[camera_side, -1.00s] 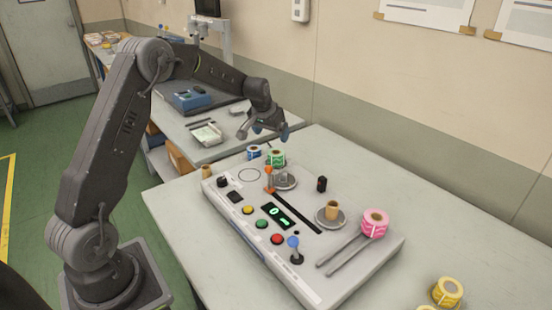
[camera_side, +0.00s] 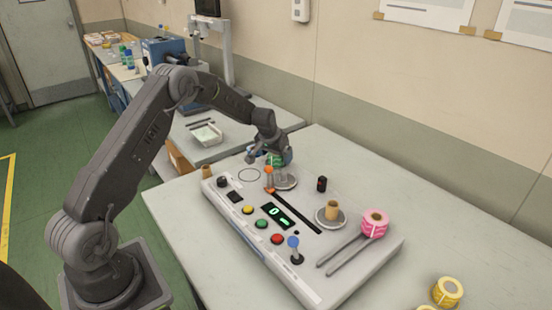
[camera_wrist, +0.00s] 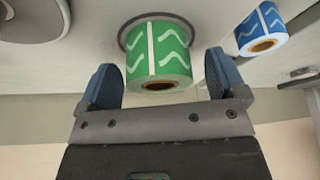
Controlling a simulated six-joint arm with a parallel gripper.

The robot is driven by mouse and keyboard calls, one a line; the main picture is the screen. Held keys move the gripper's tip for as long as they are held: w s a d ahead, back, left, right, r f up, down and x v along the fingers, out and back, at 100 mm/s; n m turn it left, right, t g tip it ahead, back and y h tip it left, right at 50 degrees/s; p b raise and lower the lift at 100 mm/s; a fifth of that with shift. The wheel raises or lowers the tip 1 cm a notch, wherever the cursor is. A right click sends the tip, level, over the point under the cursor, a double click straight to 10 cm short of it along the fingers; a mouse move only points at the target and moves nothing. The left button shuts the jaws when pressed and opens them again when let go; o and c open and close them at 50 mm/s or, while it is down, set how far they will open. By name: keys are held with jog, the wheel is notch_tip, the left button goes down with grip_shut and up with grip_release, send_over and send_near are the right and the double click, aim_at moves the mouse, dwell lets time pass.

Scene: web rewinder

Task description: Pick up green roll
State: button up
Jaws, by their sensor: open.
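The green roll (camera_side: 276,161) with white wave marks is at the far end of the rewinder panel, partly hidden by my gripper (camera_side: 268,152). In the wrist view the green roll (camera_wrist: 155,50) is upright over a round grey disc (camera_wrist: 190,28), with its brown core facing the camera. My gripper (camera_wrist: 162,72) is open, with one blue fingertip on each side of the roll. A gap shows at each side, so it is not clamped. How deep the roll sits between the fingers is hard to tell.
A blue roll (camera_wrist: 262,28) is close by on the right in the wrist view. A yellow roll (camera_side: 447,291) lies front right.

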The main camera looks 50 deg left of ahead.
jog(key=c, duration=1)
jog(key=shift+c, duration=0.2)
jog(key=shift+r, duration=0.1)
jog(key=shift+r, duration=0.5)
notch_tip(320, 180, up, 3)
jog(key=shift+f, duration=0.1)
jog(key=s+a+r, duration=0.7)
jog(key=s, duration=0.2)
jog(key=shift+a, duration=0.25)
